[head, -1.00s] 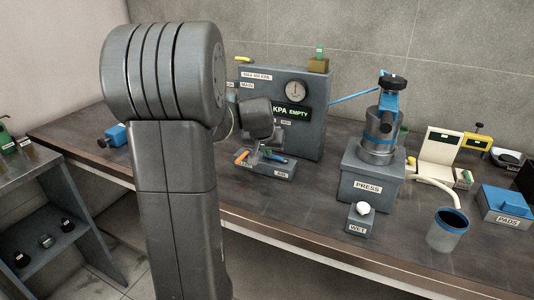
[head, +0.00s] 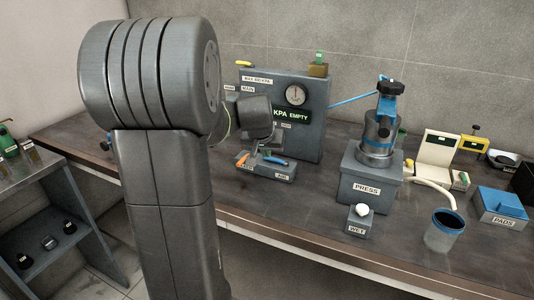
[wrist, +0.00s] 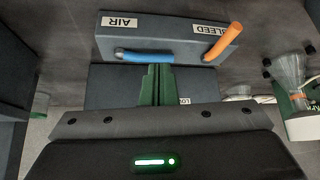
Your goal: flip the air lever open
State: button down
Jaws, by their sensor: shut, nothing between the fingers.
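The blue air lever (wrist: 145,57) lies low along the edge of a grey block, beside the AIR label (wrist: 123,22). It also shows in the head view (head: 275,160). My gripper (wrist: 156,72), with green fingers, is shut and empty, its tips right at the lever's right part in the wrist view. I cannot tell whether they touch it. In the head view my gripper (head: 257,150) is small and partly hidden by my wrist. An orange lever (wrist: 222,42) sticks up from the same block (wrist: 165,35) by the BLEED label.
A grey panel (head: 315,140) with a gauge (head: 295,94) and an "EMPTY" display stands behind the block. The press (head: 368,185) and a WET box (head: 359,222) are to the right. Bare bench lies between the block and the press.

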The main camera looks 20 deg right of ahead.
jog(key=a+v, duration=0.1)
jog(key=v, duration=0.9)
jog(key=shift+w+r+b, duration=0.25)
jog(key=shift+r+b, duration=0.05)
jog(key=shift+b, duration=0.05)
jog(key=b, duration=0.1)
send_near(273, 160)
notch_tip(273, 160, down, 4)
jog(key=w, duration=0.2)
jog(key=shift+w+d+f+b, duration=0.4)
jog(key=shift+w+d+f, duration=0.35)
jog(key=shift+w, duration=0.45)
